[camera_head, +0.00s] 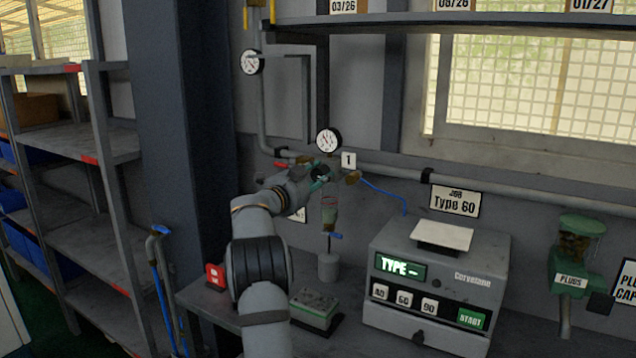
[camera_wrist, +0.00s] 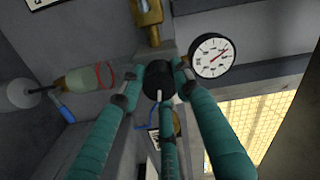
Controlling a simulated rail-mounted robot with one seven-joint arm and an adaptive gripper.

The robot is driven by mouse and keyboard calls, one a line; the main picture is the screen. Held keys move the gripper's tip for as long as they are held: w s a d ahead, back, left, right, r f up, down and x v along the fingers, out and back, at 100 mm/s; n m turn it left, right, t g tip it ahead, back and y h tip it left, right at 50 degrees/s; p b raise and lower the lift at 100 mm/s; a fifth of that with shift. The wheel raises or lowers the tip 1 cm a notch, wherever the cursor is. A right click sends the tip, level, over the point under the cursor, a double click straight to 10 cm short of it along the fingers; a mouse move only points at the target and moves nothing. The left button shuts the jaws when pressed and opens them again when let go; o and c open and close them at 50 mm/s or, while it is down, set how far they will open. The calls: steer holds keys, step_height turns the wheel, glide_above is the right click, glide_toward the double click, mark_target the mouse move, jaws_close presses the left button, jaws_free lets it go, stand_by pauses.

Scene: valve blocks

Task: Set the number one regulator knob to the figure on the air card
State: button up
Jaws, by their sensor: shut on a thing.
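The number one regulator knob is a black round knob (camera_wrist: 158,80) with a pale pointer line, in the middle of the wrist view. My gripper (camera_wrist: 158,84) has its teal padded fingers closed around the knob's sides. In the head view my gripper (camera_head: 318,176) is at the regulator beside the tag marked 1 (camera_head: 348,160), and the knob is mostly hidden. The white-faced gauge with a red needle (camera_wrist: 214,57) sits beside the knob; in the head view this gauge (camera_head: 328,139) is above it. Its figures are too small to read. I cannot make out the air card.
A grey machine (camera_head: 430,290) reading "TYPE –" stands on the bench at right, with buttons and a START key. A filter bowl (camera_head: 329,212) hangs below the regulator. A green-topped block (camera_head: 314,308) lies on the bench.

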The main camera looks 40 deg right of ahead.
steer(key=m+b, duration=0.2)
steer(key=m, duration=0.3)
steer(key=shift+m, duration=0.4)
stand_by(0.4)
steer(key=o, duration=1.1)
steer(key=shift+o, duration=0.2)
steer(key=v, duration=1.2)
